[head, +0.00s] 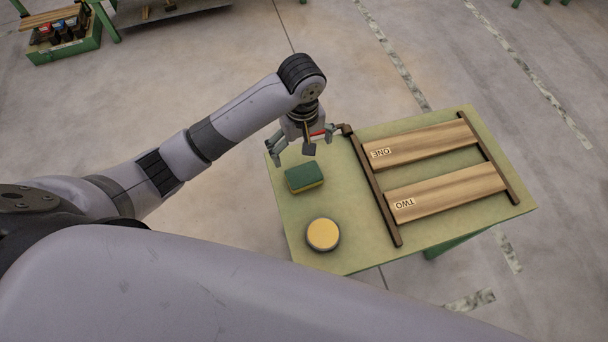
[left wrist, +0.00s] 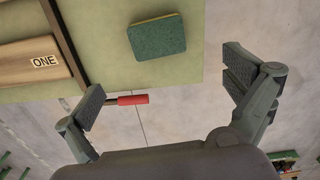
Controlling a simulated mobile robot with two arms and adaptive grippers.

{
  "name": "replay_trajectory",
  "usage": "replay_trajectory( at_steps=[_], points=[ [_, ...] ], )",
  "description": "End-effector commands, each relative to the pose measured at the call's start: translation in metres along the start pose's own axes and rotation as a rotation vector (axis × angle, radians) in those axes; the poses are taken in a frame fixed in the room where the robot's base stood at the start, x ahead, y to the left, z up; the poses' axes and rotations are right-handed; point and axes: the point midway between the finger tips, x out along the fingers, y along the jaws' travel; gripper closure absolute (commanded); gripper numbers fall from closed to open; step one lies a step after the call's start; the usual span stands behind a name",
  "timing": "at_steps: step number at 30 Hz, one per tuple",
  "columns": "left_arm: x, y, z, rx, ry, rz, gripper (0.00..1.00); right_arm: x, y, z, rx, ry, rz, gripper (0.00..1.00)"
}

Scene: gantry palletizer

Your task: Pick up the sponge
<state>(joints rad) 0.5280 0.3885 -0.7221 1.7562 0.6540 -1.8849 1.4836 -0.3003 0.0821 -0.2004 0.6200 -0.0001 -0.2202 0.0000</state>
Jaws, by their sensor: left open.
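The sponge (head: 304,177) lies on the green table, with a green top and a yellow side. It also shows in the left wrist view (left wrist: 157,37), near the top, just beyond the space between the fingers. My left gripper (head: 303,146) is open and empty above the table's far left corner, next to the sponge and apart from it. In the left wrist view its fingers (left wrist: 165,76) are spread wide on either side. My right gripper is in neither view.
A round yellow-topped tin (head: 323,234) stands near the sponge. A wooden rack (head: 430,145) with boards marked ONE and TWO fills the table's right side. A red-handled tool (left wrist: 132,99) sticks out past the table edge by the gripper. A green bench stands far left.

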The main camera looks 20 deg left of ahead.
Motion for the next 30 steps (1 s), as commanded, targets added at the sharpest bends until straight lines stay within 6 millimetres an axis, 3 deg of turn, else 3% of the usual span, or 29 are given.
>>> replay_trajectory(
  at_steps=[9,30],
  points=[
    [0.066,0.000,0.000,0.001,-0.001,-0.001,0.00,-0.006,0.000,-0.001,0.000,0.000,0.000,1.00],
    [0.136,0.004,0.001,0.003,0.002,0.003,0.00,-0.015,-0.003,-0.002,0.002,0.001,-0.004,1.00]
  ],
)
